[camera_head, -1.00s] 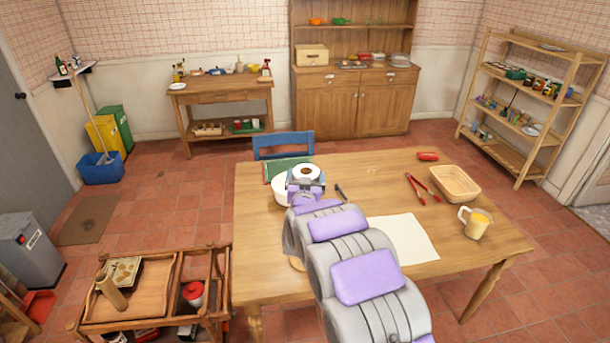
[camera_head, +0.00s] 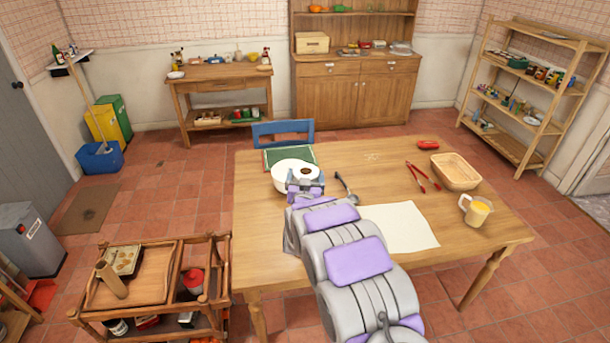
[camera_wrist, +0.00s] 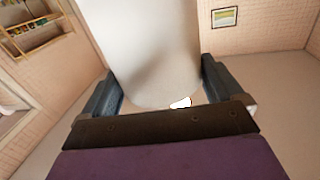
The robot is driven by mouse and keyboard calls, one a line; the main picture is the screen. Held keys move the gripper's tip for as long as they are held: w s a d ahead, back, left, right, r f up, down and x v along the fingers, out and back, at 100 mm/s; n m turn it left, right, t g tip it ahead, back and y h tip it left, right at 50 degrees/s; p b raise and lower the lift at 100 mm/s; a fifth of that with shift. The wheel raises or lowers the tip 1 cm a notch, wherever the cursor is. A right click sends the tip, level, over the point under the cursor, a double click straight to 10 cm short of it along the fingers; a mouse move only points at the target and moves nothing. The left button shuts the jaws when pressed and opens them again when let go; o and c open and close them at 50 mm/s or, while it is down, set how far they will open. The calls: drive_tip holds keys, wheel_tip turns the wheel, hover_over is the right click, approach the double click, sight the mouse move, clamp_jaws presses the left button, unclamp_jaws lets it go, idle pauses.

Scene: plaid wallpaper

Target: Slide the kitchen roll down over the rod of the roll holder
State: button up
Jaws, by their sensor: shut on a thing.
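The kitchen roll (camera_head: 307,171) is white with a brown core, and its top end shows in the head view. In the wrist view the roll (camera_wrist: 155,50) stands between the two dark fingers of my gripper (camera_wrist: 162,88), one on each side. The roll holder and its rod cannot be made out; my arm covers part of the table's near left side.
The wooden table (camera_head: 470,235) bears a green board (camera_head: 290,157), a dark utensil (camera_head: 345,185), red tongs (camera_head: 422,176), a basket (camera_head: 455,170), a jug (camera_head: 476,211) and a white sheet (camera_head: 405,228). A wooden trolley (camera_head: 150,285) stands at left.

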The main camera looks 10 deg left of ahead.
wheel_tip(320, 180, down, 15)
drive_tip(key=b, duration=0.3)
drive_tip(key=shift+f, duration=0.15)
idle(1.8)
drive_tip(key=shift+f, duration=0.1)
idle(0.3)
drive_tip(key=o, duration=1.1)
wheel_tip(320, 180, up, 25)
drive_tip(key=p, duration=0.5)
drive_tip(key=s+d+m+h+b, duration=0.1)
drive_tip(key=s+d+h+b, duration=0.1)
drive_tip(key=s+d, duration=0.3)
drive_tip(key=s+d+f+m+h+b, duration=0.1)
drive_tip(key=s+d+h+b, duration=0.1)
drive_tip(key=s+d, duration=0.4)
drive_tip(key=d+b, duration=0.1)
drive_tip(key=d, duration=0.3)
drive_tip(key=shift+d+f, duration=0.2)
drive_tip(key=shift+d, duration=0.15)
